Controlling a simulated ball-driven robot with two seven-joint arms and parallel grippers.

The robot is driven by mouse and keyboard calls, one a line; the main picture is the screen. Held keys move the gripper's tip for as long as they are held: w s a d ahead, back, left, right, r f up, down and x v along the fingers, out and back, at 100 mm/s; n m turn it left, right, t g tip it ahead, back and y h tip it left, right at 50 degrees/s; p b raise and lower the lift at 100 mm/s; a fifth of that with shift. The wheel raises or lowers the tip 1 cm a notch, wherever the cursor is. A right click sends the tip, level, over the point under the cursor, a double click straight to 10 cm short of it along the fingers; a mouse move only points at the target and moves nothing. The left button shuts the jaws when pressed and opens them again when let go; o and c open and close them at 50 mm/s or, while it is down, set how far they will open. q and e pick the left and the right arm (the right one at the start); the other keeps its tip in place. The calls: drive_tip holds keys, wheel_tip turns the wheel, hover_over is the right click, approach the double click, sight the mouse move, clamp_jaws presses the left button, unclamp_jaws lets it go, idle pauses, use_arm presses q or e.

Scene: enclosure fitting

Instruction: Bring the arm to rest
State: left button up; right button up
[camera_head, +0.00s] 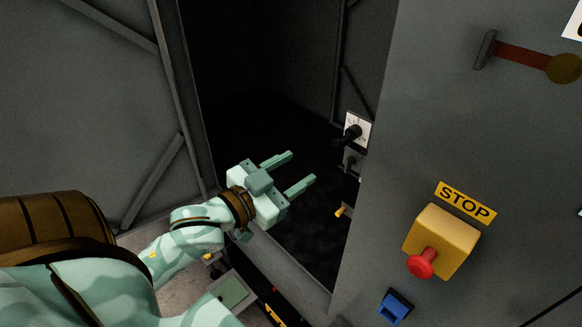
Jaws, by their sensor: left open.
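My left arm (185,240) comes in from the lower left, pale green with brown bands. My left gripper (300,170) is open, its two fingers apart with nothing between them. It reaches out at the dark opening of the enclosure (285,125), pointing to the upper right. My right arm and gripper are not in view.
Right of the opening, a grey panel (450,140) carries a yellow box with a red stop button (421,264), a STOP label (465,201), a blue part (394,307) and a red-brown lever (525,57). Inside the opening is a black knob on a white plate (357,128).

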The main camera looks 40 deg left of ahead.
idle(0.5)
use_arm(q)
drive_tip(key=a+f+n+g+y+b, duration=0.1)
drive_tip(key=a+f+g, duration=0.15)
drive_tip(key=f, duration=0.95)
drive_tip(key=a+f+g+y+b, duration=0.2)
drive_tip(key=a+f, duration=0.2)
drive_tip(key=f, duration=0.8)
drive_tip(key=s+f+g+b, duration=0.2)
drive_tip(key=s+f+b, duration=0.15)
drive_tip(key=f, duration=0.85)
drive_tip(key=s+f+g+b, duration=0.2)
drive_tip(key=s+f+b, duration=0.15)
drive_tip(key=f, duration=0.95)
drive_tip(key=s+d+f+g+b, duration=0.2)
drive_tip(key=s+f+b, duration=0.5)
drive_tip(key=f, duration=0.7)
drive_tip(key=s+d+f+g+b, duration=0.3)
drive_tip(key=s+f+b, duration=0.3)
drive_tip(key=s+f, duration=0.5)
drive_tip(key=s+d+f+g+b, duration=0.3)
drive_tip(key=s+d+f+b, duration=0.2)
drive_tip(key=f, duration=1.2)
drive_tip(key=s+b, duration=0.2)
drive_tip(key=s, duration=0.2)
drive_tip(key=shift+b, duration=0.3)
